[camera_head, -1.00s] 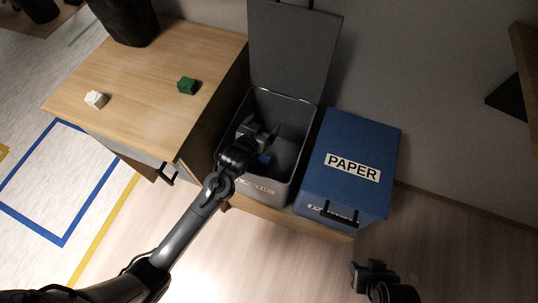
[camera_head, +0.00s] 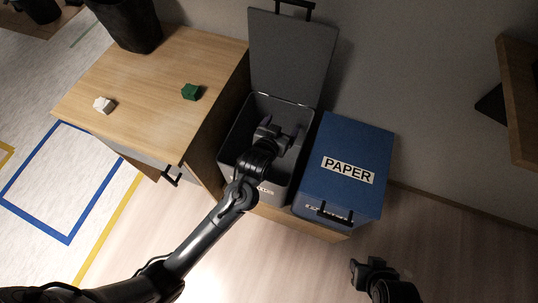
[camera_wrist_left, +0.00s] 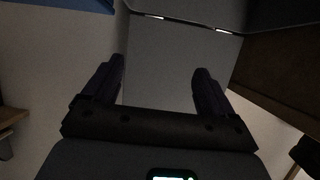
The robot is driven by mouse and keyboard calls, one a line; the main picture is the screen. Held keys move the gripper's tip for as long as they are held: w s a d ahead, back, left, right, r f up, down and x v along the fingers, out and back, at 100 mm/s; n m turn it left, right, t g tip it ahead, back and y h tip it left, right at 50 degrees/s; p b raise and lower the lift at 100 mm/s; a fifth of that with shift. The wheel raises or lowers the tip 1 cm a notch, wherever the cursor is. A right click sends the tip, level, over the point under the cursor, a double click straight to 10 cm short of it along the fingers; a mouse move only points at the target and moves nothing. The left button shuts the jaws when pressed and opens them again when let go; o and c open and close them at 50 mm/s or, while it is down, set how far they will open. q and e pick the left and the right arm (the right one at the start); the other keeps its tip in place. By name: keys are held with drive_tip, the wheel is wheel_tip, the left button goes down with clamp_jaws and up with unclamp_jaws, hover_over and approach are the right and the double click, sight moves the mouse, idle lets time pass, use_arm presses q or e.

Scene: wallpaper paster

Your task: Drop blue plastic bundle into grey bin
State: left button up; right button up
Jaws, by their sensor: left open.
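The grey bin (camera_head: 277,187) stands beside the wooden cabinet with its lid (camera_head: 290,62) raised against the wall. My left gripper (camera_head: 281,129) is over the bin's opening, with its fingers spread and nothing between them. In the left wrist view the open fingers (camera_wrist_left: 160,66) also show empty, with a grey panel behind them. The blue plastic bundle is not visible now; my arm and gripper cover part of the bin's inside. My right gripper (camera_head: 366,268) is low at the right, away from the bins, and its jaw state is unclear.
A closed blue bin labelled PAPER (camera_head: 343,145) stands right of the grey bin. The wooden cabinet (camera_head: 150,75) at left bears a green bundle (camera_head: 191,92), a white bundle (camera_head: 104,105) and a dark container (camera_head: 130,22). A wooden shelf (camera_head: 518,100) is at far right.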

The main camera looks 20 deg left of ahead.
use_arm(q)
drive_tip(key=shift+s+d+r+p, duration=0.2)
drive_tip(key=shift+d+r, duration=0.3)
drive_tip(key=shift+d, duration=0.25)
drive_tip(key=shift+s+d+r+p, duration=0.25)
drive_tip(key=shift+d+r, duration=0.25)
drive_tip(key=shift+d, duration=0.3)
drive_tip(key=shift+s+d+r+p, duration=0.2)
drive_tip(key=shift+d+r, duration=0.3)
drive_tip(key=shift+d, duration=0.25)
